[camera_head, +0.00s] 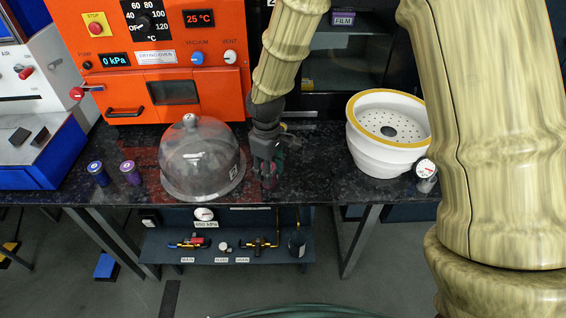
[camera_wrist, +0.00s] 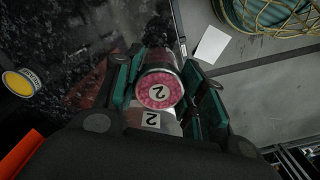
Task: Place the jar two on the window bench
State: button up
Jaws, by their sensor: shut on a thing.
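In the head view my gripper (camera_head: 266,172) points down near the front edge of the dark speckled bench (camera_head: 310,170), just right of the glass dome; the jar is mostly hidden there. I cannot tell whether the jar touches the bench top. Nothing in view is marked as the window bench.
A glass dome (camera_head: 200,165) stands close left of my gripper. Two small jars, blue-lidded (camera_head: 98,173) and purple-lidded (camera_head: 130,172), stand further left. A white perforated bowl (camera_head: 385,150) and a gauge (camera_head: 426,169) are to the right. An orange drying oven (camera_head: 150,60) stands behind.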

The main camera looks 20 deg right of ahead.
jog(key=shift+w+d+f+p, duration=0.35)
jog(key=shift+w+d+f, duration=0.35)
jog(key=shift+d, duration=0.15)
jog(key=shift+w+d+f+p, duration=0.4)
jog(key=shift+w+d+f, duration=0.25)
jog(key=shift+d, duration=0.25)
jog(key=shift+w+d+f+p, duration=0.35)
jog(key=shift+w+d+f, duration=0.35)
jog(key=shift+d, duration=0.15)
jog(key=shift+s, duration=0.1)
jog(key=o, duration=1.1)
jog(key=shift+f, duration=0.15)
jog(key=shift+r+b, duration=1.1)
jog(key=shift+r, duration=5.1)
